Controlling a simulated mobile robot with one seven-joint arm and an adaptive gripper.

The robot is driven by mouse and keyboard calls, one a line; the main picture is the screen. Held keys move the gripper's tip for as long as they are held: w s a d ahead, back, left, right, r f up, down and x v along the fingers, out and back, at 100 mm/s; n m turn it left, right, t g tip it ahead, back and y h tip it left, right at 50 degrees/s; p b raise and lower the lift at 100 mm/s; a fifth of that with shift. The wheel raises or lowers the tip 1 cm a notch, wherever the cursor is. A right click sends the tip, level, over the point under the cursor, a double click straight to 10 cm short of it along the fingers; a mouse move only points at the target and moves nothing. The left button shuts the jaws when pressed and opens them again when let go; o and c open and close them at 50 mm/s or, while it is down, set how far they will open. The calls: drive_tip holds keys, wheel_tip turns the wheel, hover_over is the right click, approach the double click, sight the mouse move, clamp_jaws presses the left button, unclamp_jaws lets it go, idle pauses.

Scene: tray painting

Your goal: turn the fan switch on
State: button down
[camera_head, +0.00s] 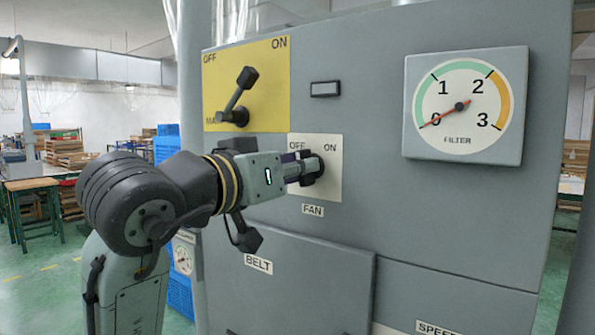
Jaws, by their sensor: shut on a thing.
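The fan switch is a dark knob (316,166) on a white plate (333,186) marked OFF at left and ON at right, above a FAN label (312,210). My gripper (308,168) reaches it from the left and is shut on the knob. The fingers and arm hide most of the knob, so I cannot tell which way it points. The filter gauge (465,105) at the right has its red needle near 0.
A yellow plate (273,60) with a black lever (242,90) sits just above my gripper, the lever tilted toward ON. A small dark indicator window (325,89) is to its right. A BELT panel (320,280) juts out below.

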drive_tip(key=m+b, duration=0.2)
drive_tip(key=m, duration=0.9)
drive_tip(key=shift+s+d, duration=0.1)
idle(0.5)
drive_tip(key=c, duration=1.6)
unclamp_jaws()
drive_tip(key=v, duration=1.2)
